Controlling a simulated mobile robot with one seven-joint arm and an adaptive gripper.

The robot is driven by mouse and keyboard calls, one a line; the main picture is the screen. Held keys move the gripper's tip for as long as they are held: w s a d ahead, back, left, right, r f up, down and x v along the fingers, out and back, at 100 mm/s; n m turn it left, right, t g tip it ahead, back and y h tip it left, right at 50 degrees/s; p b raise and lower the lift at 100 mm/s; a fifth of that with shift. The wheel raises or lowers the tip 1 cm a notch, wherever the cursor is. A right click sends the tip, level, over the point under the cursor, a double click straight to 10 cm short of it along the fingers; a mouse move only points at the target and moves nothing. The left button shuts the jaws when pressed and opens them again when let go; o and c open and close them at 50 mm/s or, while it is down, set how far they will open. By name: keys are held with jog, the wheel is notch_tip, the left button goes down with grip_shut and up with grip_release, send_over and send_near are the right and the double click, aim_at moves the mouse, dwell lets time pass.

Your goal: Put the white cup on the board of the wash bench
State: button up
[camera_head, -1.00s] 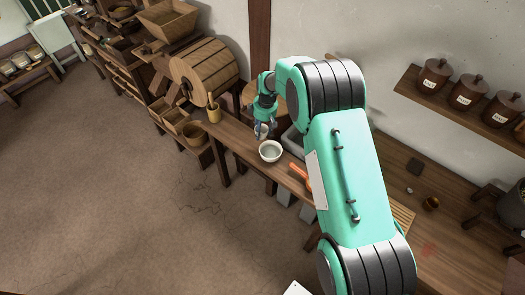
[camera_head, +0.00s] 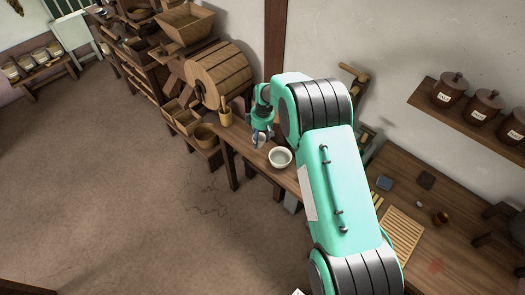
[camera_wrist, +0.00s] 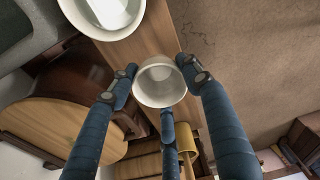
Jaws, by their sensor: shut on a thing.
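The white cup (camera_wrist: 160,82) is held between the blue fingers of my gripper (camera_wrist: 160,80), its open mouth facing the wrist camera. In the head view my gripper (camera_head: 262,138) is just left of and behind a white bowl (camera_head: 280,157), over the left end of the long wooden bench (camera_head: 246,148). The cup is small and partly hidden there. A slatted wooden board (camera_head: 402,235) lies on the counter at the lower right, beyond my arm. My arm covers the middle of the bench.
The bowl also shows at the top of the wrist view (camera_wrist: 102,14), close to the cup. A mortar-like pot (camera_head: 225,117) stands left of my gripper. Floor at left is clear.

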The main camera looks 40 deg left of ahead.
aim_at(259, 144)
jog(key=shift+f, duration=1.95)
jog(key=shift+f, duration=1.85)
jog(key=shift+f, duration=0.15)
jog(key=o, duration=1.2)
jog(key=shift+w+d+r, duration=0.1)
jog(key=shift+d+r, duration=0.1)
jog(key=shift+r, duration=1.85)
jog(key=shift+w+d+r, duration=0.1)
jog(key=shift+d+r, duration=0.1)
jog(key=shift+r, duration=1.8)
jog(key=shift+d+r, duration=0.2)
jog(key=shift+r, duration=1.85)
